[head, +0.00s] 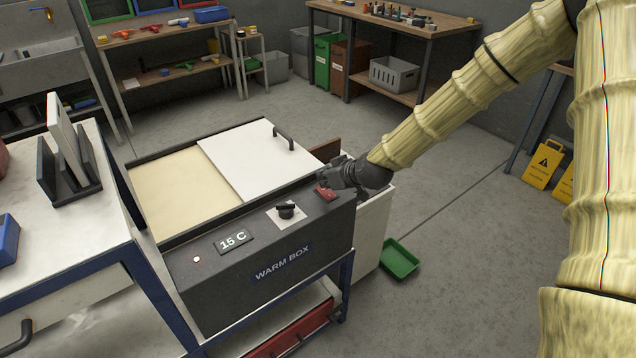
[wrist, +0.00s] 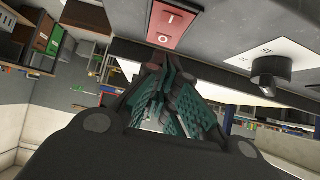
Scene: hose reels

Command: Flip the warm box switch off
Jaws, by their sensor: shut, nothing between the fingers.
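The warm box (head: 262,268) stands in the middle of the head view, a dark front panel with a white lid behind it. Its red rocker switch (head: 325,194) is at the panel's right end. The switch (wrist: 172,24) also shows in the wrist view with I and O marks, the O end nearer my fingers. My gripper (head: 326,180) is shut and empty, right at the switch in the head view. In the wrist view its closed fingertips (wrist: 158,62) are just below the O end; I cannot tell whether they touch it.
A black knob (head: 287,211) on a white plate and a 15 C display (head: 233,241) sit left of the switch. The white sliding lid (head: 250,160) has a dark handle. A green tray (head: 399,258) lies on the floor at right. A workbench (head: 60,225) stands at left.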

